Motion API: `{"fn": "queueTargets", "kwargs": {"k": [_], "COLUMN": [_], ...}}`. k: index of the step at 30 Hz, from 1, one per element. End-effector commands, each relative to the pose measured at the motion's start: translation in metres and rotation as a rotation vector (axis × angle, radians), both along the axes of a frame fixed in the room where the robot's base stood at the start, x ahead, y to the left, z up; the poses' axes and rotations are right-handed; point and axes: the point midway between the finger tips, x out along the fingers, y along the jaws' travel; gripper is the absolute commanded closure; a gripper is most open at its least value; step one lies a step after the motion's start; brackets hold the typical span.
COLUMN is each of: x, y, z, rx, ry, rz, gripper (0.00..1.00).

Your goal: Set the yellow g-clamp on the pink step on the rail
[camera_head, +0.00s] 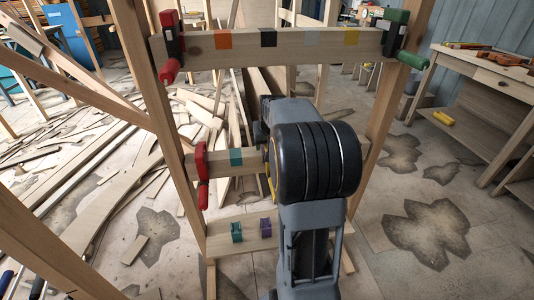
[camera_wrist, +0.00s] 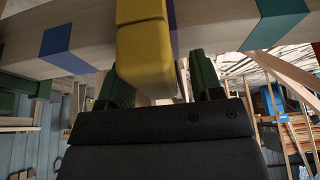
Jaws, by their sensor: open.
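The yellow g-clamp (camera_wrist: 146,50) sits over the rail (camera_wrist: 215,28) in the wrist view, beside a narrow blue-purple mark. My gripper (camera_wrist: 160,82) is open, with its green fingers on either side of the clamp's lower end. Whether they touch it is unclear. In the head view my arm hides most of this middle rail (camera_head: 219,164), and only a sliver of yellow (camera_head: 270,182) shows beside my wrist. I cannot make out a pink step in either view.
A red clamp (camera_head: 201,175) grips the middle rail's left end, next to a teal mark (camera_head: 236,157). The upper rail (camera_head: 290,50) has coloured marks, a red clamp (camera_head: 172,45) and a green clamp (camera_head: 396,38). A workbench (camera_head: 495,75) stands right; wood scraps litter the left floor.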

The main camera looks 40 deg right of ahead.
Motion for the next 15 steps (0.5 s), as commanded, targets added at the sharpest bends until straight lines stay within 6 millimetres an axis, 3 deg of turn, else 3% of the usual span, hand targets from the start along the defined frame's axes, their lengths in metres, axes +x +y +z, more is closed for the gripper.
{"fn": "queueTargets", "kwargs": {"k": [5,15], "x": [0.0002,0.0], "y": [0.0,0.0001], "z": [0.001,0.0012], "rx": [0.0,0.0], "ry": [-0.001,-0.001], "rz": [0.0,0.0], "gripper": [0.42,0.75]}}
